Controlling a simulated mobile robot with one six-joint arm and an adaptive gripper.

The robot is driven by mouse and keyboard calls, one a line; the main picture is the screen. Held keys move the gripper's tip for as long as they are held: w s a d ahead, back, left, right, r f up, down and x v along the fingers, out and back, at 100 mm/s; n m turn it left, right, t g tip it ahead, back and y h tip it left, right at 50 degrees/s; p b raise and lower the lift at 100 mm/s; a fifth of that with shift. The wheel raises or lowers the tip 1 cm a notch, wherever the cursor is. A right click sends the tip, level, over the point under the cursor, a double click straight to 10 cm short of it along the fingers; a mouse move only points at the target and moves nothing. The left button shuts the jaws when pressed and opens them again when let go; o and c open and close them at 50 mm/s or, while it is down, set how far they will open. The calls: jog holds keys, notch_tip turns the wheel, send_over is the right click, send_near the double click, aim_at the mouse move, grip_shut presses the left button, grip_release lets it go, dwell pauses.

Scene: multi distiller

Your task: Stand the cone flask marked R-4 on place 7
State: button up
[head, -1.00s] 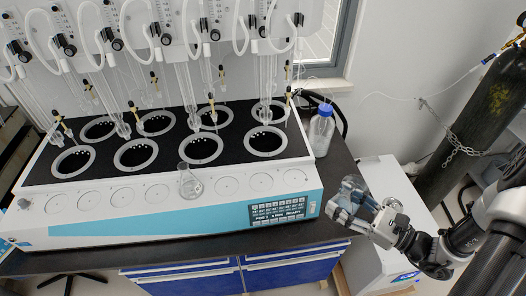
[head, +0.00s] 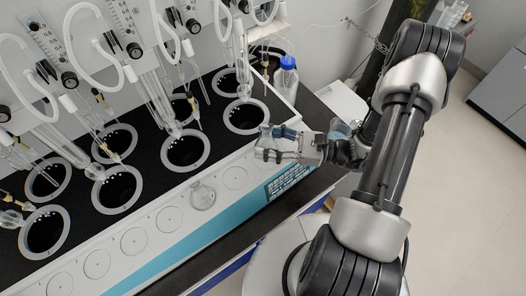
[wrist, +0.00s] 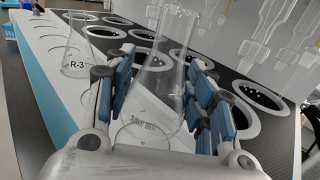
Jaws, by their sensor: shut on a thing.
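My gripper (head: 268,143) is over the right end of the distiller's front ledge (head: 150,228) in the head view. In the wrist view my gripper (wrist: 160,85) is shut on a clear cone flask (wrist: 163,58), upright between blue finger pads; I cannot read a mark on it. Another cone flask, marked R-3 (wrist: 77,62), stands on the ledge; it also shows in the head view (head: 203,196). Round places line the ledge. The one just right of that flask (head: 235,177) is empty. My gripper covers the ledge beyond it, and I cannot read place numbers.
Ringed wells (head: 184,150) with hanging glass tubes stand behind the ledge. A blue-capped bottle (head: 287,78) is near the distiller's far right end. Empty places (head: 134,240) run left of the standing flask. A dark gas cylinder (head: 385,35) stands at the back.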

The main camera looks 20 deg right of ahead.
jog(key=shift+a+f+b, duration=0.1)
jog(key=shift+f+b, duration=0.4)
jog(key=shift+f, duration=1.85)
jog(key=shift+f, duration=0.15)
jog(key=o, duration=1.2)
